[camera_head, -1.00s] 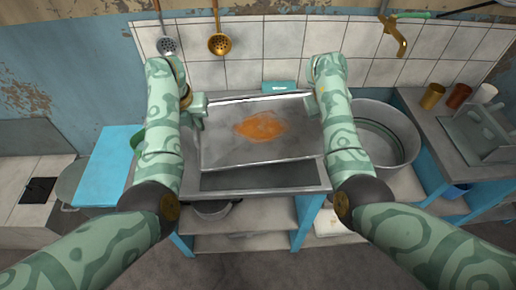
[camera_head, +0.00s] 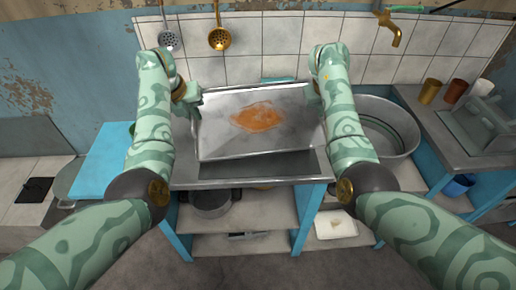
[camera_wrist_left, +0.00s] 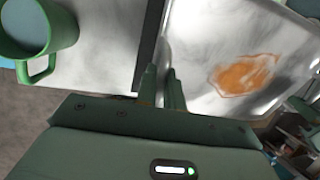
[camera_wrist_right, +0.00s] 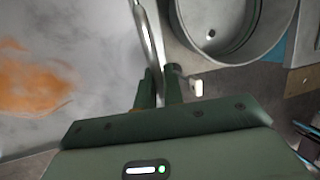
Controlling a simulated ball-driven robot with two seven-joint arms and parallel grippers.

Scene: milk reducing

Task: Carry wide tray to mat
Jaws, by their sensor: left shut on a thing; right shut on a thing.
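The wide tray (camera_head: 220,140) is a shallow grey metal tray with an orange patch on its floor. It is held over the metal counter in the middle of the head view, with its near edge lower in the picture. My left gripper (camera_head: 192,100) is shut on the tray's left rim, and the left wrist view shows its fingers (camera_wrist_left: 162,82) at that rim. My right gripper (camera_head: 314,92) is shut on the right rim, also seen in the right wrist view (camera_wrist_right: 159,84). A teal flat thing (camera_head: 277,80) is mostly hidden behind the tray; I cannot tell whether it is the mat.
A large round metal basin (camera_head: 385,130) stands right of the tray. A light blue surface (camera_head: 103,160) lies at the left. A green mug (camera_wrist_left: 40,35) stands left of the tray. Several cups (camera_head: 455,92) are at the far right. The tiled wall (camera_head: 270,45) closes the back.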

